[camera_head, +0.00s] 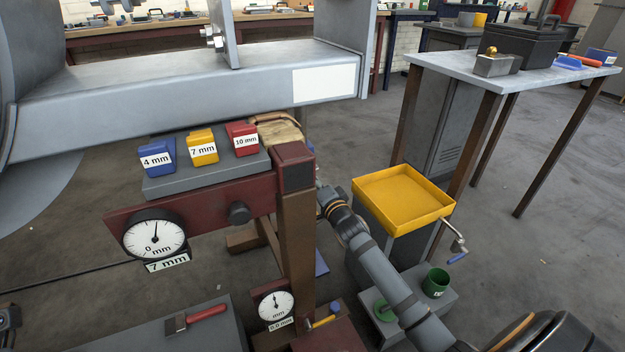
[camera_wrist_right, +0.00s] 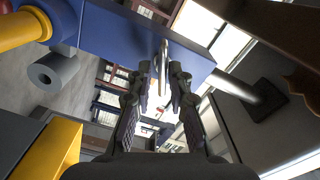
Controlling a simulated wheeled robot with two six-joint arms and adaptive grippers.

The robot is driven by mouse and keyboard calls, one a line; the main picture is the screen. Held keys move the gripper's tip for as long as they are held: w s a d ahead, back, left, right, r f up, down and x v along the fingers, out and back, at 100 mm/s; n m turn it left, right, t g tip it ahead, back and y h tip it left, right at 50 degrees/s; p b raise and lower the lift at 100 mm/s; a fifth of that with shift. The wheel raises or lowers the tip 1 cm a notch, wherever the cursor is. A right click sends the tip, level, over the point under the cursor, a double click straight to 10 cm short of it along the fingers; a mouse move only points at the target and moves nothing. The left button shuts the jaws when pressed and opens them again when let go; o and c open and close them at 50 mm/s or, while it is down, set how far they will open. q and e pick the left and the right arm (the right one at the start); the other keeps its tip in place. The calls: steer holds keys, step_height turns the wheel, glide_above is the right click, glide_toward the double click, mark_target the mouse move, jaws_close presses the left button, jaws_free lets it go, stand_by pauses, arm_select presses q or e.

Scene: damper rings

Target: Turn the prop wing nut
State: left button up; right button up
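My right arm reaches up and left in the head view, its gripper end (camera_head: 324,192) beside the red-brown post and partly hidden by it. In the right wrist view, a thin metal wing (camera_wrist_right: 162,66), apparently the prop wing nut, stands out from a blue beam (camera_wrist_right: 110,36). My right gripper (camera_wrist_right: 160,72) has its two fingertips on either side of this wing. A small gap seems to show between fingers and wing, so it looks partly open and not clamped. The wing nut is hidden in the head view. My left gripper is not clearly visible.
A yellow tray (camera_head: 400,192) on a grey cabinet stands just right of my right arm. A green cup (camera_head: 436,282) is below it. A dial gauge (camera_head: 155,238) hangs from the red beam, under blue, yellow and red blocks (camera_head: 202,146). A red-handled tool (camera_head: 198,318) lies at front left.

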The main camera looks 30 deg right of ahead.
steer(key=shift+o, duration=0.9)
steer(key=shift+r, duration=0.1)
steer(key=shift+s, duration=0.1)
steer(key=shift+s, duration=0.9)
steer(key=s+b, duration=0.1)
steer(key=s, duration=0.5)
steer(key=shift+a+b, duration=0.2)
steer(key=shift+b, duration=0.1)
steer(key=shift+r, duration=0.1)
